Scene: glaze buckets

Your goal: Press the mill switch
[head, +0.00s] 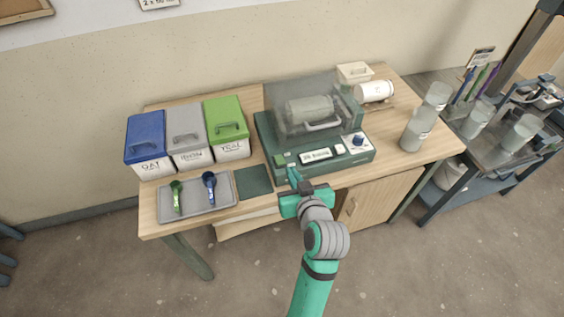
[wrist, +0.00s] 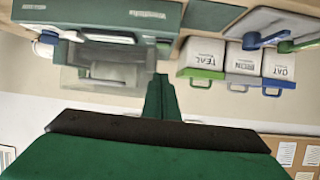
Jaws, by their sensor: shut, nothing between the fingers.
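The mill (head: 265,140) is a dark green machine on the table, with a clear hood over a jar. Its front panel has a green button (head: 279,159) at the left, a white label plate (head: 316,154), a small pale button (head: 340,148) and a blue knob (head: 358,140). Which of these is the switch I cannot read. My gripper (head: 294,177) is shut and empty, just in front of the panel's left end, near the green button; contact cannot be told. In the wrist view, upside down, the shut fingers (wrist: 161,84) show beside the mill (wrist: 100,15).
Blue (head: 146,130), grey (head: 187,128) and green (head: 225,122) lidded bins stand at the left. A grey tray (head: 197,208) holds two scoops.

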